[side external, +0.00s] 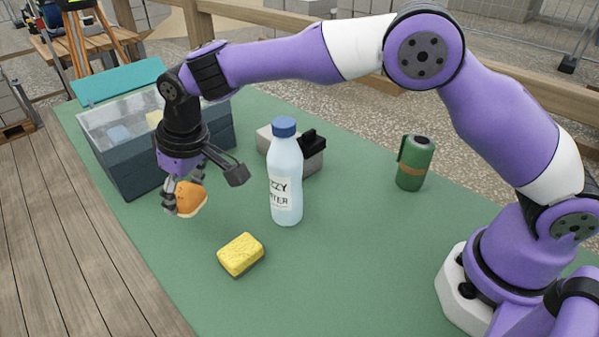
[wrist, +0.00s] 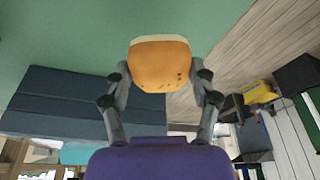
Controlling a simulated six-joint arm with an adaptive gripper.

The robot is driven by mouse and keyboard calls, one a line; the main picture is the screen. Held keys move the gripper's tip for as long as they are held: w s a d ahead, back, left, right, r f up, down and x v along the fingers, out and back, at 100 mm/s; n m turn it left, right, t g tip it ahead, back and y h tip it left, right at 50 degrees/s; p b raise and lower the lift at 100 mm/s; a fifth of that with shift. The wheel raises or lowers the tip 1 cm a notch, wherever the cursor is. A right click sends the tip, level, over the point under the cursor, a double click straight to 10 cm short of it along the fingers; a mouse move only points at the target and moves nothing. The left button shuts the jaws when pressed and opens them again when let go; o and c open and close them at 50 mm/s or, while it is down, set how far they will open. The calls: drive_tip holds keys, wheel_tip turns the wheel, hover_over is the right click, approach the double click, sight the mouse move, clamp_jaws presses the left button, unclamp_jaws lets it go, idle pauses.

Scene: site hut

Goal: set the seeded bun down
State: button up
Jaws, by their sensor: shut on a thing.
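The seeded bun (side external: 189,199) is orange-brown and held between the fingers of my gripper (side external: 172,198), above the green table (side external: 345,275) near its left edge. In the wrist view the bun (wrist: 160,65) sits between the two fingertips of my gripper (wrist: 160,88), with a few dark specks on its crust and a pale far edge. The gripper is shut on it. In the side view one finger hides part of the bun. How high it is above the table is hard to tell.
A water bottle (side external: 286,175), a yellow sponge (side external: 241,254), a grey block with a black part (side external: 308,158) and a green flask (side external: 414,163) stand to the right.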

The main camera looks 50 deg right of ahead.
sight(200, 216)
drive_tip(key=w+d+f, duration=0.2)
drive_tip(key=shift+w, duration=0.35)
drive_tip(key=shift+f, duration=1.95)
drive_tip(key=shift+f, duration=0.15)
drive_tip(key=o, duration=1.3)
